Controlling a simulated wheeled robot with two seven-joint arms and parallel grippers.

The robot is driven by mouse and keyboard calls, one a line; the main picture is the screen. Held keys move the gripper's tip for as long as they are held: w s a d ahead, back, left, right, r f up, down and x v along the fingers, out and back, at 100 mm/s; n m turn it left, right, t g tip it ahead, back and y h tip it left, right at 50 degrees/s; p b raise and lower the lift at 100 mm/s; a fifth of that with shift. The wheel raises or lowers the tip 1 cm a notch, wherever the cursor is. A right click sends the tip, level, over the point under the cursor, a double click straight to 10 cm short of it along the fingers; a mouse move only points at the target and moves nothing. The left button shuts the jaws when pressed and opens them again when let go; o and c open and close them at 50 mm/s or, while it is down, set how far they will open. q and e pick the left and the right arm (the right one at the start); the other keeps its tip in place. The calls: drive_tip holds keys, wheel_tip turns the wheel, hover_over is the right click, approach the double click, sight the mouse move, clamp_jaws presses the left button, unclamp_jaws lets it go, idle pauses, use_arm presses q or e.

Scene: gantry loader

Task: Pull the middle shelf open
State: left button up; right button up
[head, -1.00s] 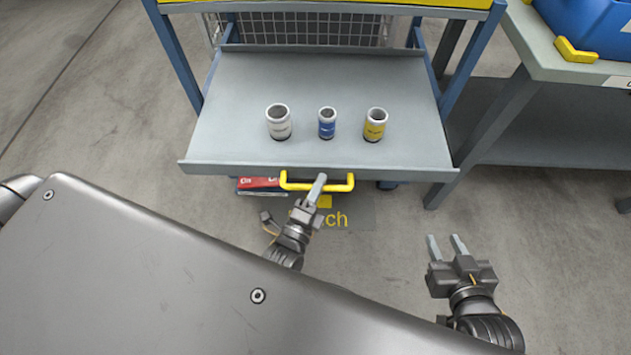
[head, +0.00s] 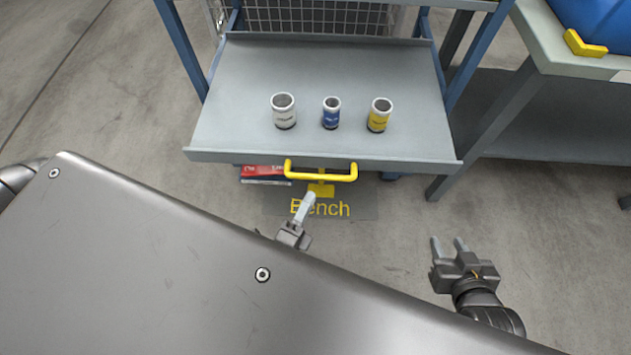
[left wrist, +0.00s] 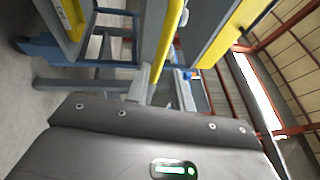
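The grey middle shelf (head: 235,90) sticks out in front of the blue posts in the head view. Its yellow handle (head: 322,177) hangs at the front edge. A white can (head: 285,118), a blue can (head: 331,120) and a yellow can (head: 378,121) stand upright on it. My right gripper (head: 449,243) is open and empty, lower right of the shelf.
A workbench (head: 570,62) with a blue bin (head: 600,22) stands at the right. A red box (head: 263,173) lies under the shelf front. A floor marking (head: 320,207) reads "Bench". The floor left of the shelf is clear.

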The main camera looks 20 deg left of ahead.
use_arm(q)
drive_tip(key=shift+s+a+f, duration=0.1)
drive_tip(key=shift+s+f, duration=0.05)
drive_tip(key=shift+s, duration=0.65)
drive_tip(key=shift+s+a+f, duration=0.1)
drive_tip(key=shift+s, duration=0.65)
use_arm(e)
drive_tip(key=shift+s+d+f+g, duration=0.2)
drive_tip(key=shift+d+f+g, duration=0.05)
drive_tip(key=shift+f+g, duration=0.05)
drive_tip(key=shift+a, duration=0.1)
